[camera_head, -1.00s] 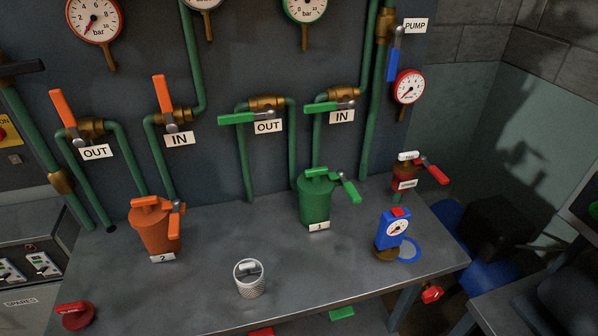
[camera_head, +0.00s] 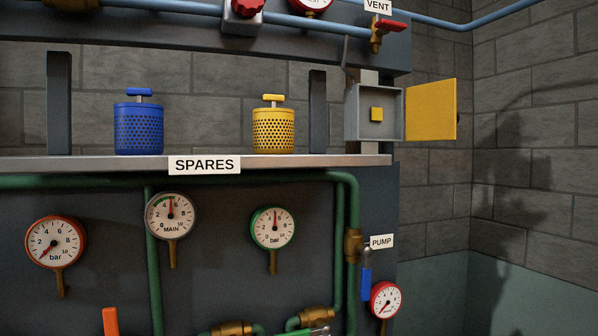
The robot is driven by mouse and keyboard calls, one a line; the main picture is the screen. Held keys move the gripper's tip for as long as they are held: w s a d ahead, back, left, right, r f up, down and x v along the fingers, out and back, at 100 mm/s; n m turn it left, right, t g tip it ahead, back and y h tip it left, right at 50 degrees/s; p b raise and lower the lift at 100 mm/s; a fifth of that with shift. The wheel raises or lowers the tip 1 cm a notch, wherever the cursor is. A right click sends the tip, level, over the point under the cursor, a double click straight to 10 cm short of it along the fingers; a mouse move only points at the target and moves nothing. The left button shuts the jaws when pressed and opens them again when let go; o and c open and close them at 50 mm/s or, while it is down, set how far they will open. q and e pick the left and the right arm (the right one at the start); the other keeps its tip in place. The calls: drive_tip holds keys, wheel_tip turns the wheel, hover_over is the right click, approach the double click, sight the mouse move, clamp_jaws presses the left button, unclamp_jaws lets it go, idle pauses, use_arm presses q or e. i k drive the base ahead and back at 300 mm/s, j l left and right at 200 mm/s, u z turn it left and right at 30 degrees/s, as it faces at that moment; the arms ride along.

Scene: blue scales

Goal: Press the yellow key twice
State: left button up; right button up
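The box's yellow door (camera_head: 431,109) stands open to the right, so the key is uncovered. Nothing touches the key. Neither of my grippers shows in the head view.
A blue perforated canister (camera_head: 138,128) and a yellow perforated canister (camera_head: 273,130) stand on the shelf (camera_head: 90,163) labelled SPARES. A blue pipe (camera_head: 440,27) and the red-handled VENT valve (camera_head: 389,27) run above the box. Gauges and green pipes (camera_head: 154,265) are below. Right of the door is open room before the brick wall.

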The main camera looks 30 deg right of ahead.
sight(376, 113)
drive_tip(key=z, duration=1.25)
